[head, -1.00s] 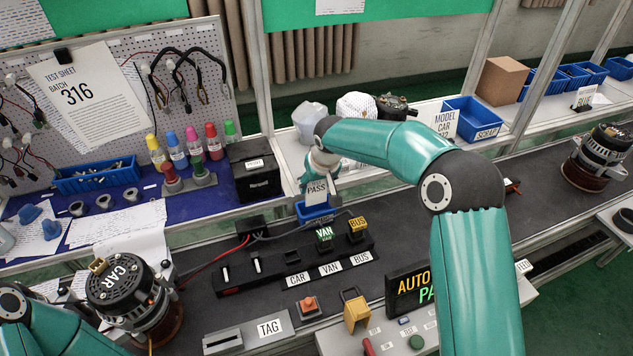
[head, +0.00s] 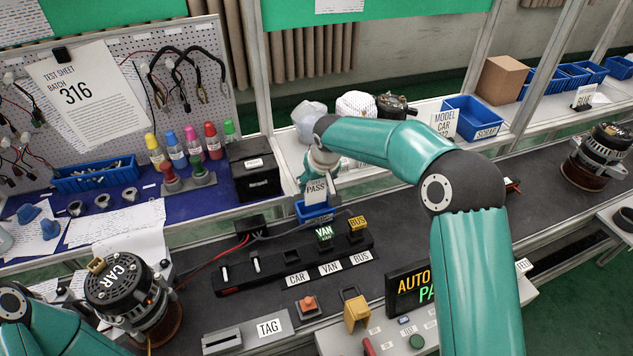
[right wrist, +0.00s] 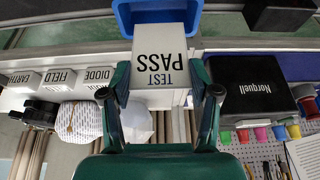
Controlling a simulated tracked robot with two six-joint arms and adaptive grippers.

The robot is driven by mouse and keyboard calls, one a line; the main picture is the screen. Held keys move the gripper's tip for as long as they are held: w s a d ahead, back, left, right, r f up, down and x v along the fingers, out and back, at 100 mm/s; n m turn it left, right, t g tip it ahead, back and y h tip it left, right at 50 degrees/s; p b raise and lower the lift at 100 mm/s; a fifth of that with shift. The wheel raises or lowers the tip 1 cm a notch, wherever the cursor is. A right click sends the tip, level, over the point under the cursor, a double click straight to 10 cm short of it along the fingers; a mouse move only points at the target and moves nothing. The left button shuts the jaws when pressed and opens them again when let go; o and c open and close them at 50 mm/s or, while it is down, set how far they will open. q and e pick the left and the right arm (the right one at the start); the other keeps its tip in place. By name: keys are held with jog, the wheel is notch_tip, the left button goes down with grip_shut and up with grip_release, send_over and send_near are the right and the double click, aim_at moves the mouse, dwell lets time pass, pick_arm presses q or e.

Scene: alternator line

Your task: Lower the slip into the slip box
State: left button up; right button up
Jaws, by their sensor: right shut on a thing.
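The slip (head: 316,191) is a white card reading "TEST PASS". My right gripper (head: 314,176) is shut on its upper part and holds it upright over the small blue slip box (head: 318,217). In the right wrist view, the slip (right wrist: 158,45) sits between the two fingers of the gripper (right wrist: 159,88), and its far end overlaps the blue box (right wrist: 124,16). I cannot tell whether its lower edge is inside the box. My left arm shows at the lower left, but its gripper is out of frame.
A black box (head: 255,172) stands left of the slip box. The lamp strip (head: 290,262) with CAR, VAN and BUS labels lies in front; VAN glows green. A blue scrap bin (head: 472,117) stands on the shelf to the right. An alternator marked CAR (head: 125,290) is at lower left.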

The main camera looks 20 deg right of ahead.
aim_at(316, 198)
jog(key=shift+d+b, duration=0.1)
jog(key=shift+b, duration=0.2)
dwell(0.8)
jog(key=shift+f+b, duration=2.65)
jog(key=shift+f, duration=0.4)
jog(key=o, duration=0.7)
jog(key=shift+r, duration=0.1)
jog(key=shift+o, duration=0.2)
jog(key=shift+r, duration=0.1)
jog(key=v, duration=1.1)
jog(key=shift+s+r, duration=0.2)
jog(key=shift+r, duration=0.1)
